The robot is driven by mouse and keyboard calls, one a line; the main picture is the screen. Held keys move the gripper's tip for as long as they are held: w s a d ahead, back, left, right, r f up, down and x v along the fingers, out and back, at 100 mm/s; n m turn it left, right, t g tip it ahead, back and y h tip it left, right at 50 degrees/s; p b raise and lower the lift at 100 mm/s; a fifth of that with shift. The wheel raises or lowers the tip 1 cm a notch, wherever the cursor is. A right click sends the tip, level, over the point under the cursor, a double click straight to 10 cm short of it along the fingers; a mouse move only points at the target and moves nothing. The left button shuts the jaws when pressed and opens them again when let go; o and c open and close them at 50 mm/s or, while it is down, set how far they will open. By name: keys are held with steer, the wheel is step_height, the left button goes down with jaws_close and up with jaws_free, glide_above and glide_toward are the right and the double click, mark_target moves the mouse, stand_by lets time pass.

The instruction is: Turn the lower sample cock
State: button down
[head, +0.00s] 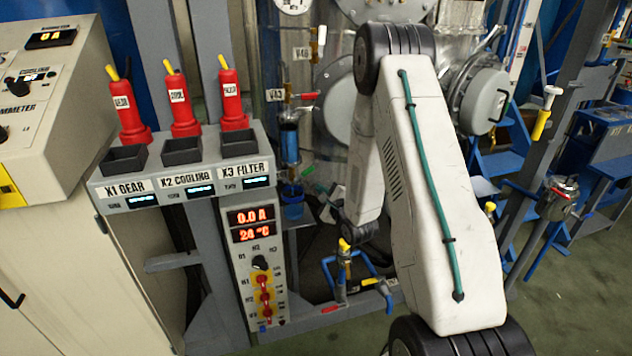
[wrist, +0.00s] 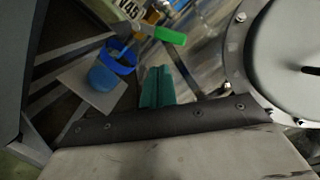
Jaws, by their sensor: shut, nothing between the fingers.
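A small cock with a green lever (wrist: 170,36) is at the top of the wrist view, beside a tag reading V45 (wrist: 128,8). I take it for the lower sample cock. Its lever points right and slightly down in that view. In the head view a green lever (head: 308,170) shows below the sight glass with blue liquid (head: 290,140). My gripper (wrist: 157,72) has teal fingers, which are shut together and empty. Their tips lie below the green lever in the wrist view, apart from it.
A blue ring (wrist: 118,58) and a blue cup (wrist: 103,80) on a grey plate (wrist: 82,92) are left of my fingers. A large round flange (wrist: 290,50) is close on the right. A red-levered cock (head: 308,96) tagged V43 sits higher up.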

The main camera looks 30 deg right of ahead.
mark_target(304, 174)
steer(key=s+d+f+m+t, duration=0.2)
steer(key=s+f+m, duration=0.2)
steer(key=f+m, duration=0.1)
steer(key=w+r+t+h, duration=0.1)
steer(key=w+r, duration=0.4)
steer(key=w, duration=0.4)
steer(key=shift+w+a+r+m, duration=0.2)
steer(key=shift+a+m, duration=0.1)
steer(key=shift+a, duration=0.1)
steer(key=shift+s+d, duration=0.1)
steer(key=shift+r+n+y, duration=0.25)
steer(key=shift+n+y, duration=0.15)
steer(key=shift+n, duration=0.6)
